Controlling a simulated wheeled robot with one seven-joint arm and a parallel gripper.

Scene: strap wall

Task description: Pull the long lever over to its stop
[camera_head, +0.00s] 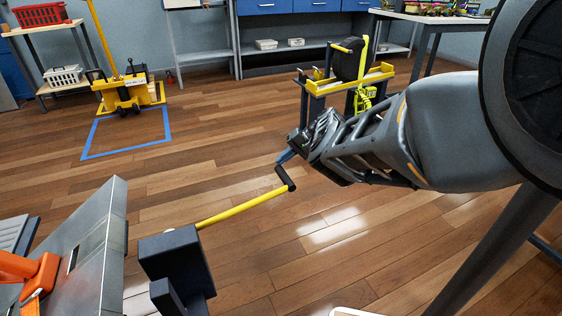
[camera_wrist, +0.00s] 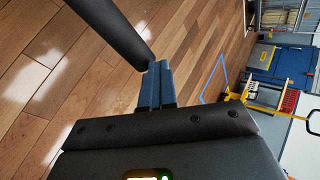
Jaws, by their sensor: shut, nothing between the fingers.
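The long lever is a yellow bar (camera_head: 240,210) rising from a dark block (camera_head: 175,255) toward the upper right. It ends in a black handgrip (camera_head: 286,179) set across the bar. My gripper (camera_head: 285,157) is just above the grip's upper end, with its blue fingers shut and empty. In the wrist view the fingers (camera_wrist: 155,70) point at the lower end of the black grip (camera_wrist: 112,24). The fingertips are very close to the grip; I cannot tell whether they touch it. The grip is not between the fingers.
A grey metal panel (camera_head: 85,245) with an orange part (camera_head: 35,280) stands at the lower left. A yellow-topped stand (camera_head: 345,82) holds a black wheel-like object behind my arm. A yellow pallet truck (camera_head: 125,92) stands by a blue floor outline. The wooden floor around the lever is clear.

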